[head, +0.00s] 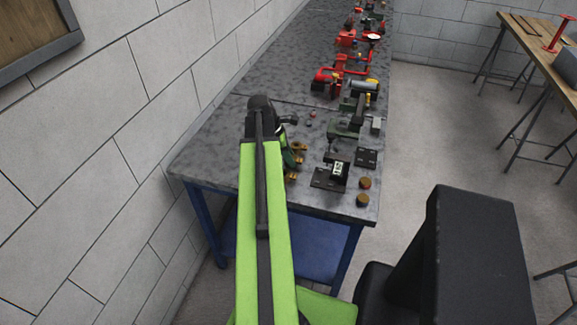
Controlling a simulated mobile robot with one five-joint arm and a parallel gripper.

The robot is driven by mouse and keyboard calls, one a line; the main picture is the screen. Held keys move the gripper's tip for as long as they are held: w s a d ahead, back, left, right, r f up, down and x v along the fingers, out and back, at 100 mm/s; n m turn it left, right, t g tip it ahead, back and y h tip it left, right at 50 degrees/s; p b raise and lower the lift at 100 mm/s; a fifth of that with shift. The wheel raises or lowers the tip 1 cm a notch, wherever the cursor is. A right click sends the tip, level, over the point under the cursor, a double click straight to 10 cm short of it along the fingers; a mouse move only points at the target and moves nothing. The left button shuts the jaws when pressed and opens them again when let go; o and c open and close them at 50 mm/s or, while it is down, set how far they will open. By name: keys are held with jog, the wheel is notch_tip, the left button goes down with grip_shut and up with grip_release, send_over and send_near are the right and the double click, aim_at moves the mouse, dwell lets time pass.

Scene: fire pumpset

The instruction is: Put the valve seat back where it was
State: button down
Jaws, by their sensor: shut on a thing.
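My green arm reaches up over the near end of the grey workbench (225,160). My gripper (289,120) is small and dark in the head view, just right of the arm's far end and partly hidden by it. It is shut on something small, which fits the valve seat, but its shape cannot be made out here. Brass-coloured parts (298,147) lie on the bench just right of the arm, below the gripper in the picture. A place that the valve seat came from cannot be told apart in this view.
A black block assembly with a white-marked top (338,170) and two brown round pieces (365,182) sit at the near right. A green-and-black pump unit (343,130) and red pipework (345,68) stand farther back. A block wall (110,120) runs along the left.

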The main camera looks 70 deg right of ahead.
jog(key=c, duration=0.9)
grip_release()
jog(key=shift+f, duration=0.1)
jog(key=shift+r+p, duration=0.45)
jog(key=p+v, duration=1)
jog(key=v, duration=0.1)
jog(key=shift+w+a+r, duration=0.15)
jog(key=shift+w, duration=0.05)
